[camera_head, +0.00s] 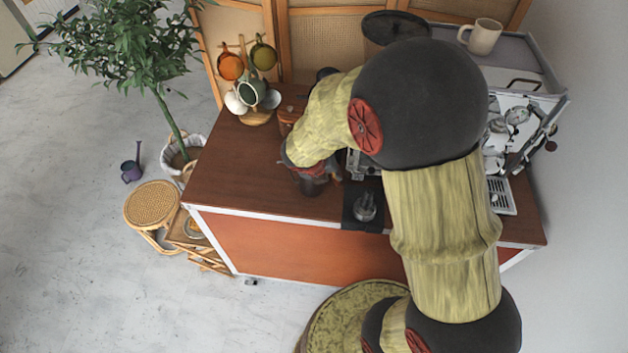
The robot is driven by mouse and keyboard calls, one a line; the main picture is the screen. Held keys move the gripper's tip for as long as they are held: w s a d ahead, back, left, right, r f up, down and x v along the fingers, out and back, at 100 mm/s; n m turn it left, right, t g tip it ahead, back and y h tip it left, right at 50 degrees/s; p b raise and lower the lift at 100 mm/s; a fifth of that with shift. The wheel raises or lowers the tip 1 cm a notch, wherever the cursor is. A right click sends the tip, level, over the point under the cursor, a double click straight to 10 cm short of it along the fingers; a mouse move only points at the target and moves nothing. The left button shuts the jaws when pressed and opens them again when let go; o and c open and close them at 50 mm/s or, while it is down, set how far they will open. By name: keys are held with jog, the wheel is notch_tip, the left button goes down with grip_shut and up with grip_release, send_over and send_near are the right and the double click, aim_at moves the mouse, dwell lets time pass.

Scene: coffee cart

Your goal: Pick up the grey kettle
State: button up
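I cannot make out the grey kettle for certain; my arm covers much of the cart's middle. My gripper (314,182) points down over the front part of the brown cart top (238,170), left of a black mat. It is small, dark and partly covered by my wrist, so its fingers and anything between them are unclear.
A metal tool (365,207) stands on the black mat. A mug rack (256,116) with several cups stands at the back left. The espresso machine (503,195) is at the right, with a cream mug (481,37) on top. The cart's left front is clear.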

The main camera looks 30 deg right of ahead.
jog(key=b+x, duration=0.2)
jog(key=x, duration=0.4)
jog(key=shift+c, duration=1.4)
grip_shut()
jog(key=shift+r, duration=0.1)
